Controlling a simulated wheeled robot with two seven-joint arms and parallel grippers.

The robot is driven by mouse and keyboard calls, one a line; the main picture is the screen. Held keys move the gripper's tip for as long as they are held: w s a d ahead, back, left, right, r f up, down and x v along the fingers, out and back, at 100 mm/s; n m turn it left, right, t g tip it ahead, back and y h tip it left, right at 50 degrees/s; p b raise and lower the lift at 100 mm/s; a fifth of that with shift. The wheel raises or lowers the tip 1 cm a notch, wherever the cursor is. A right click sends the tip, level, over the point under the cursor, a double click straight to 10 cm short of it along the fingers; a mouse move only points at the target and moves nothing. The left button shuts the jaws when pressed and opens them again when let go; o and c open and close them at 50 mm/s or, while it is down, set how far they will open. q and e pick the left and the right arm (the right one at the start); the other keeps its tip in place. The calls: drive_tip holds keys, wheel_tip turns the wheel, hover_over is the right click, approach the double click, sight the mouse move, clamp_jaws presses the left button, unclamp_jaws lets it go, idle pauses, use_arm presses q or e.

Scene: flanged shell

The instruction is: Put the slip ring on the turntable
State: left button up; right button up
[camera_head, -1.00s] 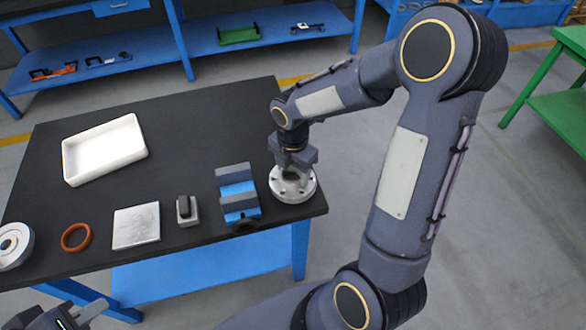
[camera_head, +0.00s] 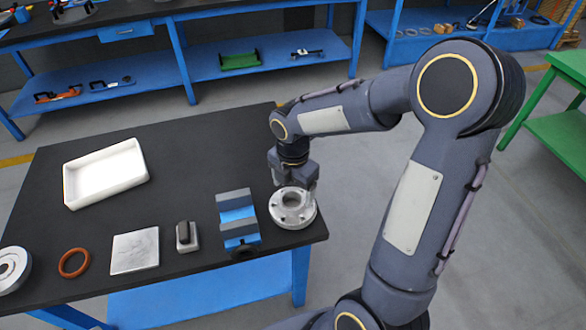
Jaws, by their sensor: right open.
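An orange ring (camera_head: 74,263) lies flat at the front left of the black table; it may be the slip ring. A pale round disc with a central hub (camera_head: 10,268), possibly the turntable, is cut off by the left edge. A silver flanged ring part (camera_head: 293,221) with bolt holes and a central opening stands at the table's right corner. My right gripper (camera_head: 295,184) is open, pointing down just above and behind this flanged part. Its fingers overlap the part's back rim in the picture, so I cannot tell whether they touch. My left gripper is out of view.
A white tray (camera_head: 107,174) sits at the back left. A metal plate (camera_head: 135,250), a small block with a black top (camera_head: 187,237) and a blue vise-like block (camera_head: 238,221) stand along the front.

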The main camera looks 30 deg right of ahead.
sight(293, 204)
wheel_tip(293, 204, up, 8)
drive_tip(key=s+a+r+m+t+y, duration=0.1)
drive_tip(key=s+a+m+t+y, duration=0.1)
drive_tip(key=s+m, duration=0.6)
drive_tip(key=s+a+r+m+t+y, duration=0.1)
drive_tip(key=s+a+m+t, duration=0.1)
drive_tip(key=s+m, duration=0.7)
drive_tip(key=m+t, duration=0.1)
drive_tip(key=m, duration=0.5)
drive_tip(key=shift+r+m+t+y, duration=0.3)
drive_tip(key=shift+r+m+y, duration=0.1)
